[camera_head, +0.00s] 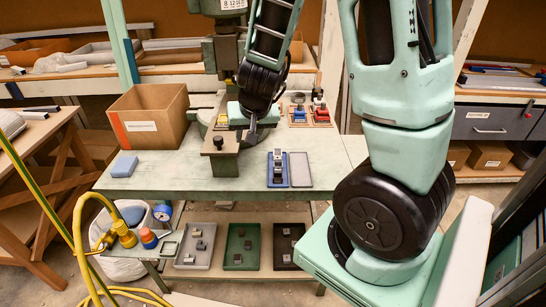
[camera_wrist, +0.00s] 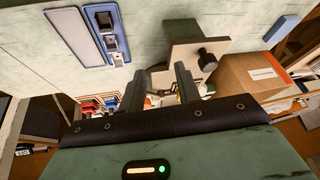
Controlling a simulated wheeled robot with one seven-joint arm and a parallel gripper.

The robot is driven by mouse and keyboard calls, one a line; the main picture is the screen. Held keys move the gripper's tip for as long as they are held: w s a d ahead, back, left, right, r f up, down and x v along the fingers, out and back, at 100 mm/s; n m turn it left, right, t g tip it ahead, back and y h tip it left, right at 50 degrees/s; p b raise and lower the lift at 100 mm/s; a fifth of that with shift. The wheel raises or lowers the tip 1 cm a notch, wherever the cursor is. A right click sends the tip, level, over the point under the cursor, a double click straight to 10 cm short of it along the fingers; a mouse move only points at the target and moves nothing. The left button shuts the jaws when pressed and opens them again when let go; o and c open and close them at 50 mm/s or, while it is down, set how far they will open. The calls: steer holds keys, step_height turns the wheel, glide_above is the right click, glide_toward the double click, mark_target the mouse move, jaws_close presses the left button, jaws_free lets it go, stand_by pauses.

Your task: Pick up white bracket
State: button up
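The same pieces (camera_wrist: 110,43) show in the blue tray (camera_wrist: 91,13) at the upper left of the wrist view. My gripper (camera_head: 252,134) hangs above the table, left of and behind the blue tray. In the wrist view its two fingers (camera_wrist: 163,82) stand apart, with no held thing visible between them.
A flat grey tray (camera_head: 300,170) lies right of the blue one. The press block (camera_head: 220,160) stands close left of my gripper. A cardboard box (camera_head: 150,118) and blue block (camera_head: 124,165) are farther left. Trays of parts sit on the lower shelf.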

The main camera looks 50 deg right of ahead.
steer(key=s+d+f+m+h, duration=0.2)
steer(key=d+m+h, duration=0.1)
steer(key=d, duration=0.6)
steer(key=b, duration=0.7)
glide_toward(277, 153)
steer(key=shift+w+d+f+g, duration=0.4)
steer(key=shift+w+d+f, duration=0.25)
steer(key=shift+f, duration=0.2)
steer(key=shift+b+x, duration=1.25)
steer(key=shift+x, duration=1.8)
steer(key=shift+a, duration=0.1)
steer(key=c, duration=0.6)
